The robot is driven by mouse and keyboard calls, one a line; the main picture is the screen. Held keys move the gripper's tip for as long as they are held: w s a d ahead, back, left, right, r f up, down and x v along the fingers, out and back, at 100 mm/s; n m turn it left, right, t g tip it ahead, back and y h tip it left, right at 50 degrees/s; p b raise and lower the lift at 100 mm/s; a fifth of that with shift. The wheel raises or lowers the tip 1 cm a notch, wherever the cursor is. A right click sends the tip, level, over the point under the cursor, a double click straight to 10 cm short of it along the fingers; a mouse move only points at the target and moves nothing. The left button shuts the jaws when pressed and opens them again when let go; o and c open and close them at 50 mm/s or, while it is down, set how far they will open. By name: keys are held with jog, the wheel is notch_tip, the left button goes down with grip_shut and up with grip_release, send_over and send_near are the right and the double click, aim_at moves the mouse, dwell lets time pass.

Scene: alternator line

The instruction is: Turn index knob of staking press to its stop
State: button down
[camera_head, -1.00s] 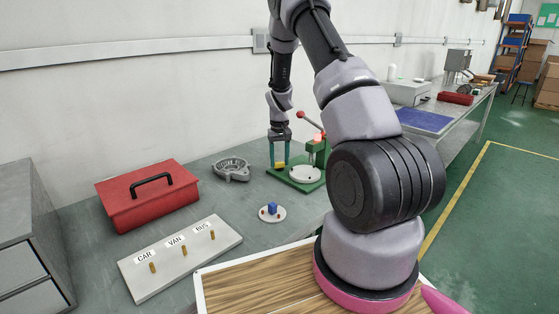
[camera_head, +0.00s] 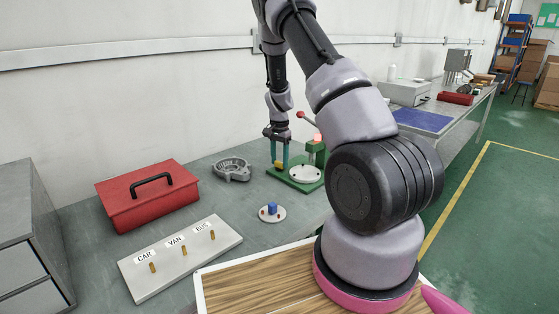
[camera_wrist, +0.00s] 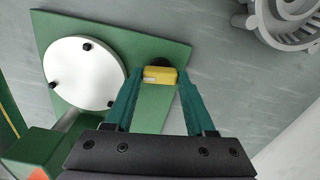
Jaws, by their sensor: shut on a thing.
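The staking press has a green base (camera_head: 299,186) at the back of the bench, with a round white plate (camera_head: 305,174) on it. The plate also shows in the wrist view (camera_wrist: 84,73), with dark pins. The yellow index knob (camera_wrist: 160,75) stands on the base beside the plate, over a dark round part. My gripper (camera_wrist: 156,77) points down at the knob, its green fingers shut on the knob's two sides. In the head view my gripper (camera_head: 279,164) stands at the left part of the press. The knob's stop cannot be made out.
A grey cast housing (camera_head: 232,169) lies left of the press; it also shows in the wrist view (camera_wrist: 290,18). A red toolbox (camera_head: 148,193), a labelled peg board (camera_head: 180,257) and a small disc with a blue block (camera_head: 272,209) are nearer.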

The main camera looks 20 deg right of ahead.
aim_at(279, 162)
jog(key=shift+m, duration=0.8)
jog(key=shift+c, duration=1.2)
grip_release()
jog(key=shift+r, duration=0.15)
notch_tip(279, 162, up, 11)
jog(key=shift+f, duration=0.2)
